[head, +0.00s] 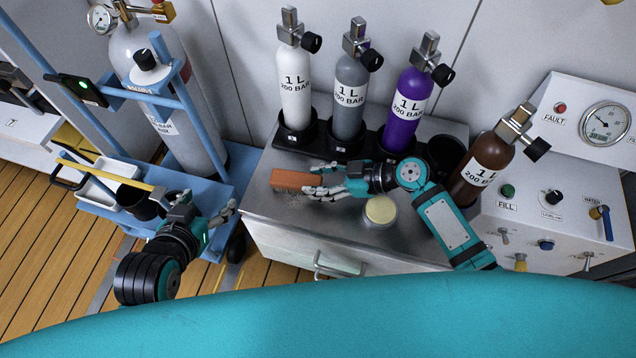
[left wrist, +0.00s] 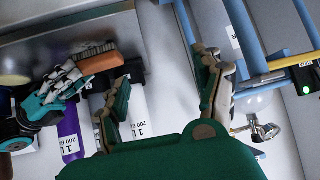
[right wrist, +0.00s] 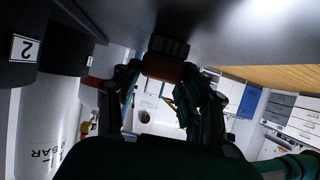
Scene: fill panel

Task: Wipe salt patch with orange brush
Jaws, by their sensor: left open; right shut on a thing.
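The orange brush (head: 290,180) is in my right gripper (head: 326,182), which is shut on it at the left part of the steel cabinet top. Its dark bristles point down; I cannot tell whether they touch the surface. Pale specks of the salt patch (head: 296,198) seem to show beside the brush, partly hidden by it. The brush also shows in the left wrist view (left wrist: 98,58) and the right wrist view (right wrist: 163,68). My left gripper (head: 226,212) is open and empty beside the blue cart, left of the cabinet.
White (head: 296,85), grey (head: 350,98) and purple (head: 408,105) cylinders stand in a black rack at the back. A brown cylinder (head: 482,170) stands right, near the fill panel (head: 540,215). A round cream-lidded tin (head: 380,210) sits by my right forearm. The blue cart (head: 215,185) holds a large cylinder.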

